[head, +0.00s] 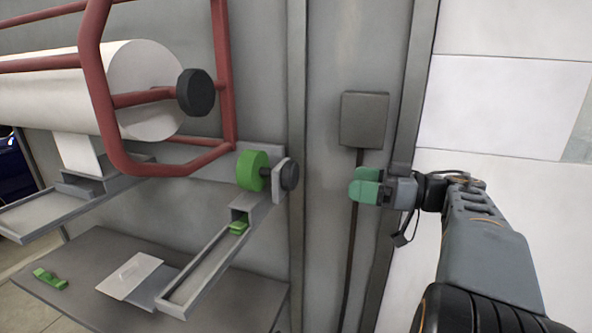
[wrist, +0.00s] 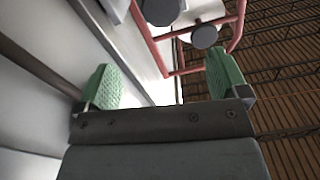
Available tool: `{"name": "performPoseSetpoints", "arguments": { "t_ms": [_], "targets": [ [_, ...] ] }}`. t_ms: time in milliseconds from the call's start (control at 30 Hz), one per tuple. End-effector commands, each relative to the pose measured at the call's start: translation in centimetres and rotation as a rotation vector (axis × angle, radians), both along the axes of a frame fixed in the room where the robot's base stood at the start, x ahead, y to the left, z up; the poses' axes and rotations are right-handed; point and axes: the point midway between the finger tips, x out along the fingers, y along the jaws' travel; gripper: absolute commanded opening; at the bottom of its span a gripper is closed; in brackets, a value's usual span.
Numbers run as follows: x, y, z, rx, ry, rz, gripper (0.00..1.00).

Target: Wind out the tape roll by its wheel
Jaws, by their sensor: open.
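The tape roll (head: 252,170) is green and sits on a small grey wall bracket in the middle of the head view. Its dark round wheel (head: 289,175) faces right, on the same axle. A green strip (head: 239,227) shows at the top of the sloping chute below. My gripper (head: 363,186) is open and empty, to the right of the wheel and apart from it. In the wrist view its green fingers (wrist: 164,82) stand wide apart. Two dark round knobs show beyond them; I cannot tell for sure which is the tape's wheel.
A large white roll (head: 150,90) with a dark knob (head: 195,92) hangs inside a red tube frame (head: 100,95), upper left. A grey wall box (head: 364,119) with a cable is above my gripper. A grey shelf (head: 90,262) holds a white card (head: 130,275) and a green piece (head: 49,278).

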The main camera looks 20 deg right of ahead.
Motion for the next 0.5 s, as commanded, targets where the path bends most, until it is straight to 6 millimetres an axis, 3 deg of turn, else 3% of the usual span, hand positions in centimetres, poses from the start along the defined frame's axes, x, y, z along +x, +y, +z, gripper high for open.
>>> {"name": "performPoseSetpoints", "arguments": {
  "t_ms": [500],
  "targets": [
    [5.0,7.4,0.2,0.002,0.009,0.021,0.93]
  ]
}}
